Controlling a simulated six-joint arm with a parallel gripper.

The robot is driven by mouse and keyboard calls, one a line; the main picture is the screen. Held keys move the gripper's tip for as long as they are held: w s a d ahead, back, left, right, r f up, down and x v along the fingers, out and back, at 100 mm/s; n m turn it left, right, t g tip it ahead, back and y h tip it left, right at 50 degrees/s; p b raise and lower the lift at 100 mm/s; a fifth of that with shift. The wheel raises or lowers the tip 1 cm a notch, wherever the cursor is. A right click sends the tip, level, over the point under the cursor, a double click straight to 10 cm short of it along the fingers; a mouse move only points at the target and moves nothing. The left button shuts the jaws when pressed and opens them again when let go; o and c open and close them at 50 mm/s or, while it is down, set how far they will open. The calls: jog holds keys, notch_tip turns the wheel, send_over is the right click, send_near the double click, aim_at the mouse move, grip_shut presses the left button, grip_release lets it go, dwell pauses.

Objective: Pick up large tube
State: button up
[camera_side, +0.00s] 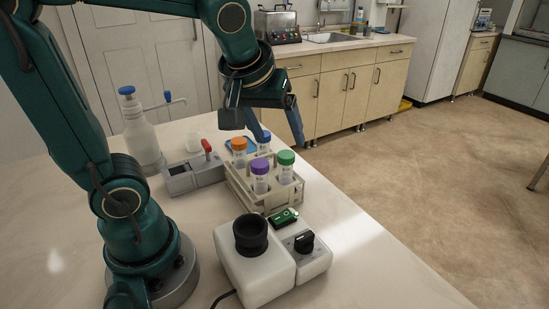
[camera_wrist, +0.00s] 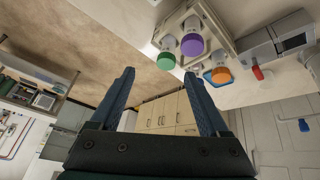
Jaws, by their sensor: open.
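Several capped tubes stand upright in a beige rack (camera_side: 238,186): orange-capped (camera_side: 239,144), purple-capped (camera_side: 260,167), green-capped (camera_side: 286,158) and blue-capped (camera_side: 265,138). I cannot tell which one is meant by the large tube. The lower parts of the tubes are partly hidden by the rack. My gripper (camera_side: 284,141) is open and empty above the back of the rack, its fingers spread and pointing down. In the wrist view my gripper (camera_wrist: 158,76) shows nothing between its fingers; the green cap (camera_wrist: 166,61), purple cap (camera_wrist: 192,45) and orange cap (camera_wrist: 221,75) lie beyond the fingertips.
A white device with a black round opening (camera_side: 251,233) and a smaller unit with a black knob (camera_side: 304,242) stand in front of the rack. A grey device with a red lever (camera_side: 207,147) and a white bottle (camera_side: 139,130) are to the left. The table's right edge is close.

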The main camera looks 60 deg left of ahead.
aim_at(286, 154)
jog(key=shift+n+g+y, duration=0.4)
jog(key=shift+n+g, duration=0.2)
jog(key=shift+g, duration=0.3)
jog(key=w+a+f, duration=0.2)
jog(key=f, duration=0.1)
jog(key=w+a+f, duration=0.1)
jog(key=shift+w+f, duration=0.25)
jog(key=shift+x, duration=2.4)
jog(key=shift+c, duration=0.3)
grip_shut()
